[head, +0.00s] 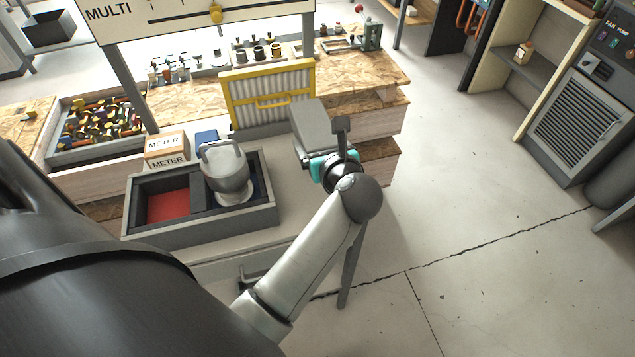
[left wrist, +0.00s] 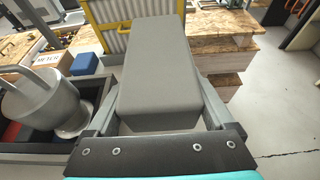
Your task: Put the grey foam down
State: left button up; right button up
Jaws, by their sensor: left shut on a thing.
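The grey foam (head: 313,128) is a plain grey block held in my left gripper (head: 322,153), over the right end of the grey bench top (head: 283,172). In the left wrist view the foam (left wrist: 160,75) lies lengthwise between the two fingers of the left gripper (left wrist: 162,100), which is shut on it. I cannot tell whether its underside touches the surface below. My right gripper is not in view.
A grey tray (head: 205,232) with red and blue compartments stands left of the foam, with a grey metal jug (head: 229,172) in it. A yellow-framed filter panel (head: 270,95) stands upright just behind.

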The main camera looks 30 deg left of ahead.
pick_arm(q)
jog(key=b, duration=0.2)
send_over(318, 190)
notch_tip(318, 190, down, 9)
jog(key=shift+f, duration=0.2)
jog(key=shift+f+b, duration=0.75)
jog(key=shift+f, duration=1.1)
jog(key=shift+f, duration=0.2)
jog(key=o, duration=1)
jog(key=shift+o, duration=0.2)
